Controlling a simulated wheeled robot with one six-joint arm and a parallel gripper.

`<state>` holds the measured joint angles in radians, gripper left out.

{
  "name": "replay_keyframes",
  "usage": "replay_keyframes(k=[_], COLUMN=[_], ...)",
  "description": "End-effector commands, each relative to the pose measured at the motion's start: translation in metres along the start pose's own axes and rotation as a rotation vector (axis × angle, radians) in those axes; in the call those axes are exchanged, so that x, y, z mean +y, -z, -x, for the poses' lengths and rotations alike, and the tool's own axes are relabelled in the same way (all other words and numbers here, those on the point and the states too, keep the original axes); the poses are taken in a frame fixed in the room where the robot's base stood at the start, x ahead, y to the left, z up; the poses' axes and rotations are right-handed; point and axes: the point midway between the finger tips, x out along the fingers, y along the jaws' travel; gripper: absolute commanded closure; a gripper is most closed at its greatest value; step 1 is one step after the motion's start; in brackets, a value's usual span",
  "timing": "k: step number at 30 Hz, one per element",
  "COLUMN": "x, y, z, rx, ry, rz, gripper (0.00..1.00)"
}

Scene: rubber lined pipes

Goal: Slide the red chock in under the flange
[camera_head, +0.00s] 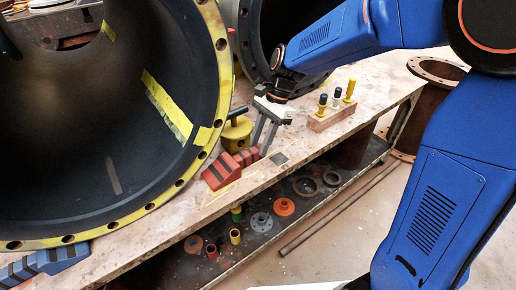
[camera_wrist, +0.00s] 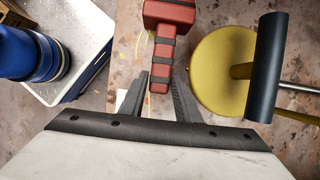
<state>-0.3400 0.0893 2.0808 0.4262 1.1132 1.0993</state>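The red chock (camera_head: 222,174) lies on the bench top, just right of the big pipe's lower edge, with dark bands across its narrow tail. The wrist view shows its wide head (camera_wrist: 168,12) at the top and its tail (camera_wrist: 161,70) pointing toward me. The flange (camera_head: 212,100) is the yellow-edged, bolt-holed rim of the large black-lined pipe; the chock lies outside it. My gripper (camera_head: 259,149) reaches down over the tail. In the wrist view my gripper's fingers (camera_wrist: 160,78) stand apart on either side of the tail; a firm grip is not visible.
A yellow round tool with a black handle (camera_wrist: 222,70) stands close right of the chock in the wrist view. A blue chock (camera_head: 45,262) sits at lower left. A wooden block (camera_head: 330,116) holds several plugs. A lower shelf (camera_head: 262,245) carries rings and small parts.

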Motion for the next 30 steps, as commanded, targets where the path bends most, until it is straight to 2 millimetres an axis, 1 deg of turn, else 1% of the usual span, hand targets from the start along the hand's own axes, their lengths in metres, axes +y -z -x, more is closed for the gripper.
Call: replay_keyframes(k=[1,3,6,10,17,18,20,21,22,30], x=[0.0,0.0,0.0,0.0,0.0,0.0,0.0,0.0,0.0,0.0], y=[0.0,0.0,0.0,0.0,0.0,0.0,0.0,0.0,0.0,0.0], z=[-0.007,-0.013,-0.019,-0.022,-0.022,-0.022,-0.022,-0.022,-0.022,-0.022], rx=[-0.001,0.0,0.0,0.001,0.001,0.001,0.001,0.001,0.001,0.0], ry=[-0.003,-0.002,-0.002,0.0,0.0,0.0,0.0,0.0,0.0,0.0], rz=[0.0,0.001,0.001,0.001,0.001,0.001,0.001,0.001,0.001,0.0], gripper=[0.7,0.7,0.7,0.7,0.7,0.73,0.87,0.97,1.0,1.0])
